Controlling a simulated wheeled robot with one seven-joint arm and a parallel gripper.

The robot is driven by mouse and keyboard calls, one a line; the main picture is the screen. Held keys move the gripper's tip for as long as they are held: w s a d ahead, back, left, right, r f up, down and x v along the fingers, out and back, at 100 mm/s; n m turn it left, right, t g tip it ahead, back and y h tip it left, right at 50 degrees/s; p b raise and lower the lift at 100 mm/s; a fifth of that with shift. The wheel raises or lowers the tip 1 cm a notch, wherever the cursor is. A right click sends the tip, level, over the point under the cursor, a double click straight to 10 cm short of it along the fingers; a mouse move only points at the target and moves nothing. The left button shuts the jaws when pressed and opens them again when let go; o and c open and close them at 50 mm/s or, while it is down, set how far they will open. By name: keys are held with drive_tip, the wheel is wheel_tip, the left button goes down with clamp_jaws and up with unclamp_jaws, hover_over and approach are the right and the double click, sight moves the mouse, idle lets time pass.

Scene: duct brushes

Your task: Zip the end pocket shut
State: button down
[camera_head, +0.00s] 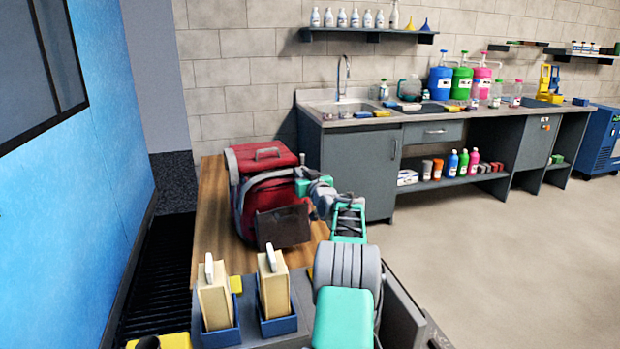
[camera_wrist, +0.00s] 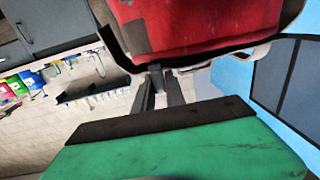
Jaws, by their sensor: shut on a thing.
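A red bag (camera_head: 268,190) with grey trim lies on the wooden table, with a handle on its top and a dark brown flap (camera_head: 283,227) on its near side. My gripper (camera_head: 303,184) is at the bag's right end, reached from the right by my arm. In the wrist view the red bag (camera_wrist: 205,25) fills the top. My gripper's two dark fingers (camera_wrist: 157,72) meet the bag's edge and are close together, shut on the zip pull. The pull itself is mostly hidden by the fingers, and I cannot tell how far the pocket's zip is closed.
The wooden table (camera_head: 210,215) has bare room left of the bag. Two brushes (camera_head: 273,283) stand in blue holders in front. A grey sink counter (camera_head: 362,160) stands behind, to the right. A blue wall panel (camera_head: 80,190) is at left. The floor at right is clear.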

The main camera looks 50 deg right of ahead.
drive_tip(key=shift+d, duration=0.1)
drive_tip(key=c, duration=1.4)
unclamp_jaws()
drive_tip(key=shift+s, duration=0.15)
drive_tip(key=v, duration=0.7)
drive_tip(key=shift+s, duration=0.3)
